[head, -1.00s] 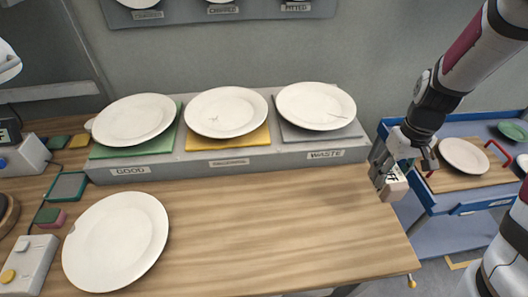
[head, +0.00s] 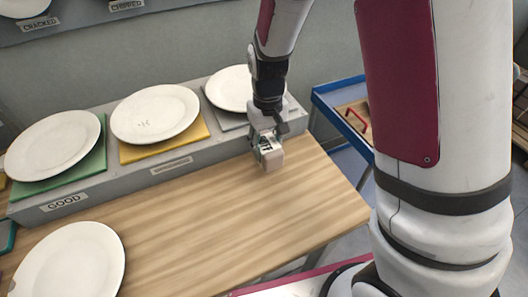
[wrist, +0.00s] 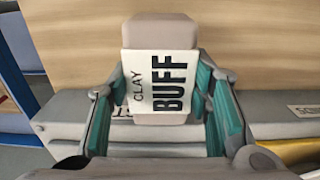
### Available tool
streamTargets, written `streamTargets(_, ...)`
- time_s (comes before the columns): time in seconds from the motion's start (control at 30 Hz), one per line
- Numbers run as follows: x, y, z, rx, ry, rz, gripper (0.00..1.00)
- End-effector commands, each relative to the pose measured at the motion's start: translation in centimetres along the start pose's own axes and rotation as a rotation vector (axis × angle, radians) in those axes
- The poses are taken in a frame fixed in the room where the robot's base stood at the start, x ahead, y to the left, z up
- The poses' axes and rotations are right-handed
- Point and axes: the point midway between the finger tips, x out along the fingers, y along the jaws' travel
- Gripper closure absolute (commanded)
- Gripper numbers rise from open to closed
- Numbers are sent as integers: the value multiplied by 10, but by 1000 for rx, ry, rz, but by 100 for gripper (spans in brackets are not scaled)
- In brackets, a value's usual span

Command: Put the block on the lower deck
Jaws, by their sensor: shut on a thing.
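My gripper (head: 266,150) is shut on a pale block (head: 272,163) with a white label. It holds the block over the back right of the wooden table, in front of the shelf's right end. In the wrist view the block (wrist: 160,30) sits between the teal-padded fingers, and its label reads "CLAY BUFF". A blue cart (head: 322,104) stands beyond the table's right edge, partly hidden by my arm. A blue surface low on the cart shows only in part, so I cannot clearly make out its lower deck.
A grey shelf (head: 125,185) along the table's back carries white plates on green, yellow and grey mats. Another white plate (head: 72,262) lies on the table (head: 210,225) at front left. The table's middle is clear. A red handle (head: 357,120) stands on the cart.

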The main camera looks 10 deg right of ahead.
Motion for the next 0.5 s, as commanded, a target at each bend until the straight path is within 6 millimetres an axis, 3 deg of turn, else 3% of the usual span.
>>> streamTargets(0.23,6,-7,-4,2,1,0,100)
streamTargets(0.5,35,-6,-4,0,1,1,100)
